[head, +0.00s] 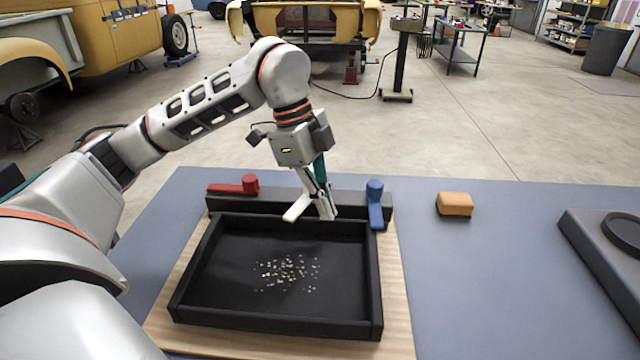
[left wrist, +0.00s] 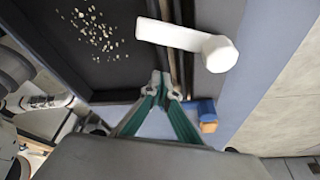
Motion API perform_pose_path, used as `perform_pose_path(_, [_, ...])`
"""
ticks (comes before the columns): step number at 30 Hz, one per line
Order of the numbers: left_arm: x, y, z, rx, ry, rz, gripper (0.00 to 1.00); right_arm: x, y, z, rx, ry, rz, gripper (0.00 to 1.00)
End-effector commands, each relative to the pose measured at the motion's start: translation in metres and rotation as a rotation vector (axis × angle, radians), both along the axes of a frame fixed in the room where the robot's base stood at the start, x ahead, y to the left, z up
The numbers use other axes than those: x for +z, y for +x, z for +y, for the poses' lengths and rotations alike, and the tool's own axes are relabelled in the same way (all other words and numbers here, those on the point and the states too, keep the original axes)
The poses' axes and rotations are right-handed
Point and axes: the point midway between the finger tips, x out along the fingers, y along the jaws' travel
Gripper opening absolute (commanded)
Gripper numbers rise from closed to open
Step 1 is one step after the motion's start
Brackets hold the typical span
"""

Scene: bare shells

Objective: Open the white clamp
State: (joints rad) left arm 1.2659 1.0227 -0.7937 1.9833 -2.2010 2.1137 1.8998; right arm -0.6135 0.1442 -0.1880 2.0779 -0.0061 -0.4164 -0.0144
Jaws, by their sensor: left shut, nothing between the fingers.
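The white clamp (head: 296,211) sits on the dark bar (head: 345,203) behind the black tray. Its lever points forward over the tray's back edge, and its round knob is partly hidden by my gripper in the head view. The left wrist view shows the lever and knob (left wrist: 219,53) whole. My left gripper (head: 326,212) points down just right of the white clamp, shut and empty. In the left wrist view its fingertips (left wrist: 165,88) are beside the clamp with a visible gap. My right gripper is not in view.
A red clamp (head: 233,187) lies along the bar at left. A blue clamp (head: 375,204) points forward at right. The black tray (head: 374,285) holds many small pale bits. An orange block (head: 455,204) and a dark grey fixture (head: 598,250) stand right, with free table between.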

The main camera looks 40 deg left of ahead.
Motion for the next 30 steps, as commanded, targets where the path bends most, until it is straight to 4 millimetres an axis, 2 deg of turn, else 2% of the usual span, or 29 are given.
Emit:
perform_pose_path(1, [-0.006, 0.0, 0.005, 0.005, 0.0, 0.002, 0.0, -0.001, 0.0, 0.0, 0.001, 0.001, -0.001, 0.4])
perform_pose_path(3, [-0.004, -0.002, 0.018, 0.006, 0.001, 0.001, 0.0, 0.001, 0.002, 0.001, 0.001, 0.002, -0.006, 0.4])
perform_pose_path(9, [-0.002, -0.005, 0.036, 0.003, -0.001, -0.001, 0.0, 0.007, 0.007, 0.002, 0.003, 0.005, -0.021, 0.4])
perform_pose_path(30, [0.002, -0.01, 0.045, -0.032, -0.001, -0.003, 0.0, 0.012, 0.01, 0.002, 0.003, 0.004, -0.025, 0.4])
